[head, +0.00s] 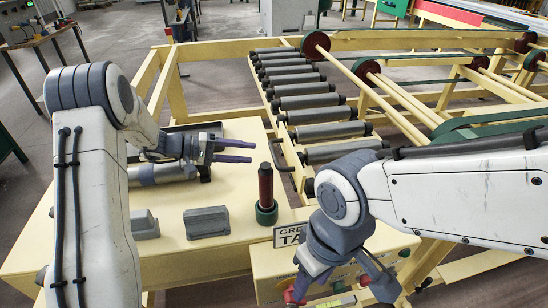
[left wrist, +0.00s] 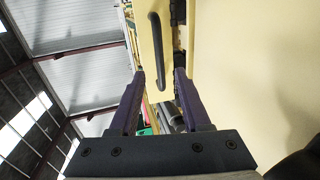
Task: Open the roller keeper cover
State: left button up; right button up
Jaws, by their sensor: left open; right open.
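A dark bar handle (head: 282,168) sits on the yellow frame strip at the near end of the rollers, probably on the roller keeper cover. In the left wrist view the handle (left wrist: 157,50) stands on a yellow panel (left wrist: 143,45), which looks closed, with dark fittings along its right edge. My left gripper (head: 251,151) is open and empty, its fingers pointing right toward the handle. In the left wrist view the handle lies ahead, between the fingertip lines, apart from both fingers. My right gripper (head: 340,287) is open, pointing down in front of the control panel.
A dark red cylinder on a green base (head: 266,190) stands upright just below my left fingers. Grey blocks (head: 206,222) sit on the yellow table (head: 175,248). A row of grey rollers (head: 305,102) runs behind. Red knobs (head: 290,295) are close to my right gripper.

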aim_at(274, 153)
pick_arm(q)
jog(key=p+x, duration=0.2)
jog(key=x, duration=0.7)
jog(key=shift+r, duration=0.1)
grip_shut()
dwell(1.1)
